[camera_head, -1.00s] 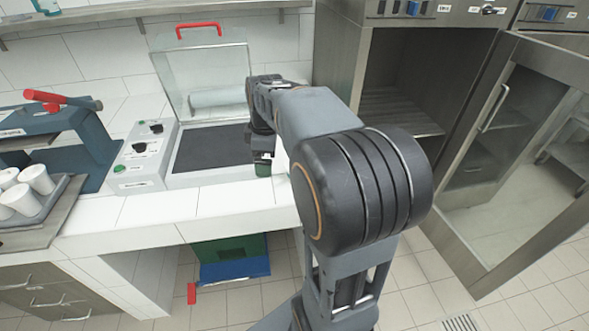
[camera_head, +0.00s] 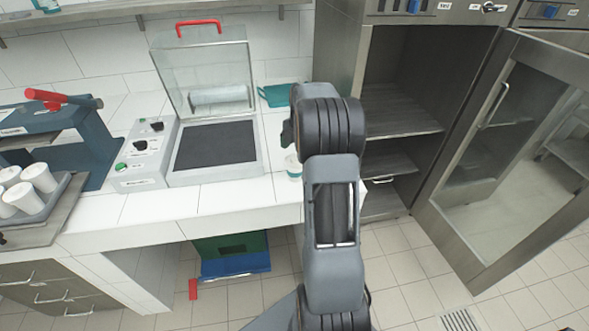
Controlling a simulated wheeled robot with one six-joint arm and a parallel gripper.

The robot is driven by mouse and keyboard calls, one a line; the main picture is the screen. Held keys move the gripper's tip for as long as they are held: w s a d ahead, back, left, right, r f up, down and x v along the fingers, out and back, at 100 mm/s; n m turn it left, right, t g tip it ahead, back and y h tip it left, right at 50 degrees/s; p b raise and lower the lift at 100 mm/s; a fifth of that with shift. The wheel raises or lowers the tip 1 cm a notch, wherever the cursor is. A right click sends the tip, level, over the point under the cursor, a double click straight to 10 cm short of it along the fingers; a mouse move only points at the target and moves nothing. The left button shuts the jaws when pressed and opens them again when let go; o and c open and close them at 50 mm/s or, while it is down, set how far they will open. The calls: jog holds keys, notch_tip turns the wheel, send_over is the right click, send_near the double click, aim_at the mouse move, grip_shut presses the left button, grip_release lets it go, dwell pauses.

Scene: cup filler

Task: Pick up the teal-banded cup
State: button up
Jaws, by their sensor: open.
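A white cup with a teal band (camera_head: 293,165) stands on the white tiled counter, right of the glass-lidded machine. My arm covers its right side. My gripper (camera_head: 287,133) is mostly hidden behind my own arm; only a small dark part shows, just above and left of the cup. It is open. Its fingertips cannot be seen, so I cannot tell how they sit relative to the cup.
A teal tray (camera_head: 282,95) lies behind the cup. The machine with the raised glass lid (camera_head: 205,75) stands to the left. White cups (camera_head: 38,178) sit on a tray at far left. An open steel cabinet (camera_head: 400,95) and its door (camera_head: 510,160) are on the right.

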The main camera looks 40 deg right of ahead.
aim_at(295, 165)
jog(key=shift+s+a+f+p, duration=0.1)
jog(key=shift+a+f+p, duration=0.1)
jog(key=shift+f, duration=0.9)
jog(key=shift+w+a+f+p, duration=0.1)
jog(key=shift+f+p, duration=0.05)
jog(key=shift+f, duration=0.95)
jog(key=shift+s+a+f+p, duration=0.1)
jog(key=shift+a+f+p, duration=0.1)
jog(key=shift+f, duration=0.9)
jog(key=shift+c, duration=0.3)
jog(key=c, duration=0.9)
